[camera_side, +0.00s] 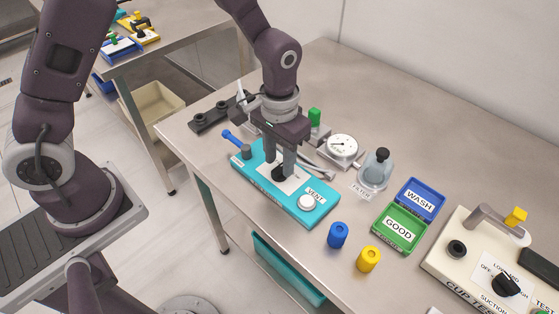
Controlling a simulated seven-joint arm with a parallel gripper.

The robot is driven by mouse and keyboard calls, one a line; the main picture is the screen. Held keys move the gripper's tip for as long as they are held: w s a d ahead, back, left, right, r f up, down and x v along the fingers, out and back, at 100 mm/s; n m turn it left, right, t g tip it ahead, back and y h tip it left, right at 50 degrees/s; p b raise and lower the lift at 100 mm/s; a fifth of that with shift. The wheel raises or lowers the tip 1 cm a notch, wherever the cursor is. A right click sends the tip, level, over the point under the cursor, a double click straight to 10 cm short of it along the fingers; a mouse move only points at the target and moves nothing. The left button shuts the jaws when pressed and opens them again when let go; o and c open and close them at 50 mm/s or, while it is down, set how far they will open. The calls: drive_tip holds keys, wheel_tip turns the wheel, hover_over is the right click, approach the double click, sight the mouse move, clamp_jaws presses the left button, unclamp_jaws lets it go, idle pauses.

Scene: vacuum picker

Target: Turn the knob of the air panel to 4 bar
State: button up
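The air panel (257,181) is a turquoise box near the table's left front edge. Its black knob (279,173) sits on a white label, partly hidden by my gripper. A white button (306,203) marked VENT is at its right end. My gripper (281,171) points straight down over the panel, with its fingertips at the knob. The fingers look close together around the knob, but whether they press on it is not clear. A round white gauge (342,147) stands behind the panel; its reading is too small to tell. The knob's scale is hidden.
A glass jar (376,171) on the filter base stands right of the gauge. A blue cup (338,235) and a yellow cup (369,259) stand in front. A green GOOD tray (383,242), a blue WASH tray (435,210) and the cup tester (455,274) are at right. The back of the table is clear.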

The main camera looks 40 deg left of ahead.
sight(279, 168)
wheel_tip(279, 168, up, 6)
drive_tip(key=shift+f, duration=0.1)
drive_tip(key=s+a+r+t, duration=0.1)
drive_tip(key=s+a+r, duration=0.1)
drive_tip(key=r, duration=0.3)
drive_tip(key=s+a+r+t, duration=0.1)
drive_tip(key=s+a+r, duration=0.1)
drive_tip(key=r, duration=0.2)
drive_tip(key=s+a+r+t, duration=0.1)
drive_tip(key=s+a+r, duration=0.1)
drive_tip(key=s, duration=0.5)
drive_tip(key=s+a+r+t, duration=0.2)
drive_tip(key=s+a+r, duration=0.1)
drive_tip(key=s+r, duration=0.2)
drive_tip(key=s, duration=0.2)
drive_tip(key=shift+s+t, duration=0.3)
